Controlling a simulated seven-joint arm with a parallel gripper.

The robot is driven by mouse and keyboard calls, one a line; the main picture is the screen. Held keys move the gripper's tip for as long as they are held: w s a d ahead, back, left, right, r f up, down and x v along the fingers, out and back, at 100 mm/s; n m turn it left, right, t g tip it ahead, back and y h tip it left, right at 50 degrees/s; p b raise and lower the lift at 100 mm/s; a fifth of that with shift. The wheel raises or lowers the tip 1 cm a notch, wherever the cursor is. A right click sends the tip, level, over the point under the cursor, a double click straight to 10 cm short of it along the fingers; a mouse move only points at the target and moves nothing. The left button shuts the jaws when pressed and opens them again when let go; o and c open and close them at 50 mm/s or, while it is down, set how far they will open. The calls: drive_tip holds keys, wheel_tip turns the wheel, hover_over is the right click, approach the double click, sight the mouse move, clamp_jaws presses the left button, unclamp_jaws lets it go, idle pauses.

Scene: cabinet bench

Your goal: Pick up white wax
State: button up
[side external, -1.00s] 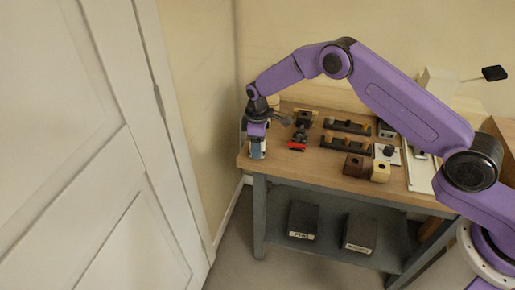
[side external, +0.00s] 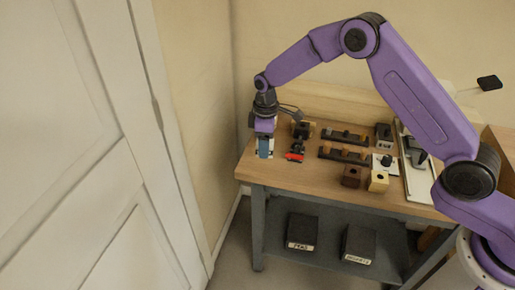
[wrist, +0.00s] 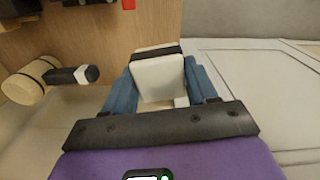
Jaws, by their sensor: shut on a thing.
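A white block with a dark band near its far end, the white wax (wrist: 160,82), sits between the two blue fingers in the wrist view. My gripper (wrist: 163,78) is shut on it, one finger on each side. In the side external view my gripper (side external: 264,148) points down at the left end of the bench, and the wax is mostly hidden by the fingers there. Whether the wax's bottom clears the bench top is hard to tell.
The wooden bench (side external: 250,174) holds a red-and-black tool (side external: 295,156), dark tool racks (side external: 343,154), and brown and pale blocks (side external: 378,181) to the right. A pale cylinder (wrist: 25,82) with a dark handle lies left in the wrist view. A wall and white door stand left.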

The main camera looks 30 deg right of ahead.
drive_tip(key=s+d+r, duration=0.3)
drive_tip(key=s+r, duration=0.2)
drive_tip(key=s, duration=0.4)
drive_tip(key=shift+s+d+r, duration=0.15)
drive_tip(key=shift+s+r, duration=0.15)
drive_tip(key=shift+s, duration=0.1)
drive_tip(key=o, duration=0.5)
drive_tip(key=c, duration=0.4)
